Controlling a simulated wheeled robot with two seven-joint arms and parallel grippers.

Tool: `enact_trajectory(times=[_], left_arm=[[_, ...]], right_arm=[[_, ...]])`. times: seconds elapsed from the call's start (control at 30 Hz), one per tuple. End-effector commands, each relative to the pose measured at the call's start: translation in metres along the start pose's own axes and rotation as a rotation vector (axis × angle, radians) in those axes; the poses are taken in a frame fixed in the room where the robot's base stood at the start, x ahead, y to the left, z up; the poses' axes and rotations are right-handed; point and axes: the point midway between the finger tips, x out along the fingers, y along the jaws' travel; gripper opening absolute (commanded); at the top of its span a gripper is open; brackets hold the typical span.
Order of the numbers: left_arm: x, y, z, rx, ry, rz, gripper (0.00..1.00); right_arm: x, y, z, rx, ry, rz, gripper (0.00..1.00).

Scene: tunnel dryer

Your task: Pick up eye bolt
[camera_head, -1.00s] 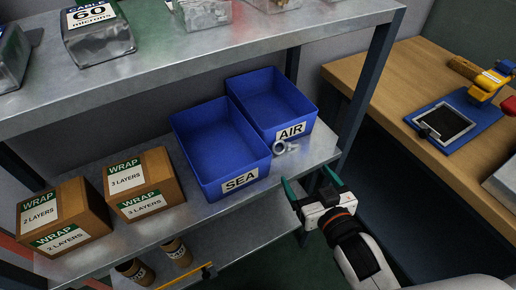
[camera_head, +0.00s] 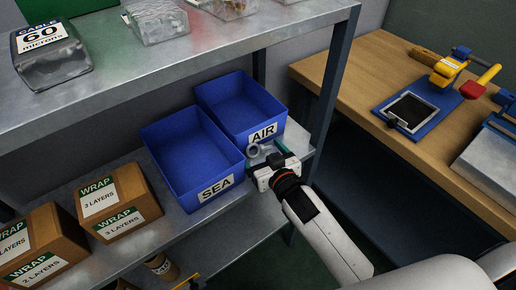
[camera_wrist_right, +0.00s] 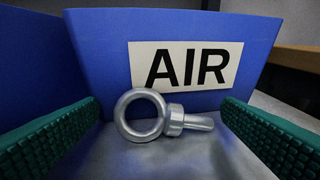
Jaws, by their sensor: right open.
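The silver eye bolt (camera_wrist_right: 150,116) lies on the metal shelf in front of the blue AIR bin, its ring to the left and its shank to the right in the right wrist view. It also shows small in the head view (camera_head: 254,149), partly hidden by my gripper. My right gripper (camera_head: 267,153) is open, with its green ridged fingers (camera_wrist_right: 160,135) on either side of the bolt and apart from it. The bolt sits beyond the fingertips or between them; I cannot tell exactly. My left gripper is not in view.
The empty blue AIR bin (camera_head: 236,103) stands just behind the bolt, and the blue SEA bin (camera_head: 190,150) is to its left. Brown WRAP boxes (camera_head: 117,200) stand further left. The shelf's upright post (camera_head: 335,80) is close on the right, and the upper shelf (camera_head: 180,60) overhangs.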

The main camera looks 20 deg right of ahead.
Motion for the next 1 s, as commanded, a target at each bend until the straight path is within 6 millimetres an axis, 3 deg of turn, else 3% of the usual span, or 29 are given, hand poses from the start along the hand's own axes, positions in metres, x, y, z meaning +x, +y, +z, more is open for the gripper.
enact_trajectory(times=[0.2, 0.6, 1.0], left_arm=[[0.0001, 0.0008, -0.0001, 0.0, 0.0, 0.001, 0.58], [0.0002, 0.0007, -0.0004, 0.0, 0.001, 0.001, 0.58], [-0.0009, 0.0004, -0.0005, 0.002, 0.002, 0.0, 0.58]], right_arm=[[0.0007, 0.0, -0.0004, 0.0, 0.001, 0.0, 0.88], [0.0004, -0.0002, -0.0025, 0.002, 0.006, -0.001, 0.23], [-0.0007, -0.0003, -0.0007, 0.005, 0.014, -0.001, 0.22]])
